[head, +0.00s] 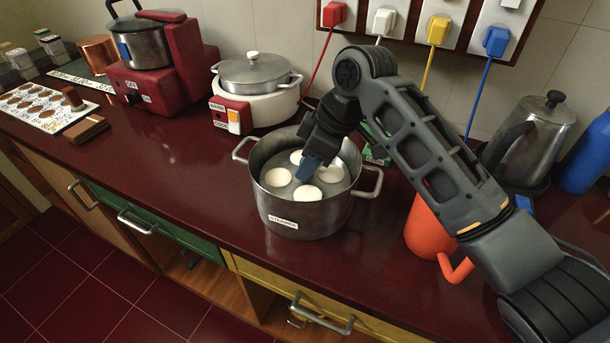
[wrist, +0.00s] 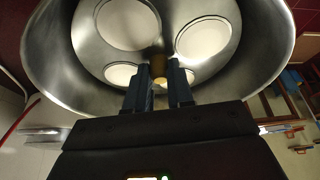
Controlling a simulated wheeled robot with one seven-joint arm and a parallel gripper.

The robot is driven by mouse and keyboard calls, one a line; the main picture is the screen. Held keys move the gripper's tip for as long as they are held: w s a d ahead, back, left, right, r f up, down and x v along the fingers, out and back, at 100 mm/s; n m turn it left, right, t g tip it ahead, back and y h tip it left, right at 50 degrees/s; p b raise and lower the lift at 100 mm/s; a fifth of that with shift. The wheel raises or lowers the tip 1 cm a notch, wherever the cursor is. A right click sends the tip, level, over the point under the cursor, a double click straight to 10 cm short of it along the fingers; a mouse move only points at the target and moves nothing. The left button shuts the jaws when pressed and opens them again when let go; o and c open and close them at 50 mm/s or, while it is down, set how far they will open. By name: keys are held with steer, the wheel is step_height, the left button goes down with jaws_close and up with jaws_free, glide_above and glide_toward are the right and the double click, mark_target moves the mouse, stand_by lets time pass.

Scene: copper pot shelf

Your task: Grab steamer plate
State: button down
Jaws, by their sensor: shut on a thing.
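The steamer pot (head: 305,213), a steel pot with two side handles and a label, stands on the dark red counter (head: 215,205). Inside it the metal steamer plate (wrist: 163,48) holds several white round cakes (head: 307,193). My gripper (head: 307,172) reaches down into the pot from above. In the wrist view its two dark blue fingers (wrist: 159,88) are shut on the yellowish central stem of the plate (wrist: 158,68). The fingers and wrist hide part of the plate. I cannot tell whether the plate is lifted off the pot's bottom.
A white and red cooker with a lidded pot (head: 255,90) stands behind left, and a red appliance (head: 155,80) further left. An orange mug (head: 425,232) and a steel kettle (head: 527,140) stand to the right.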

step_height(320, 180, up, 13)
steer(key=p, duration=0.2)
steer(key=shift+r, duration=0.2)
stand_by(0.7)
stand_by(0.3)
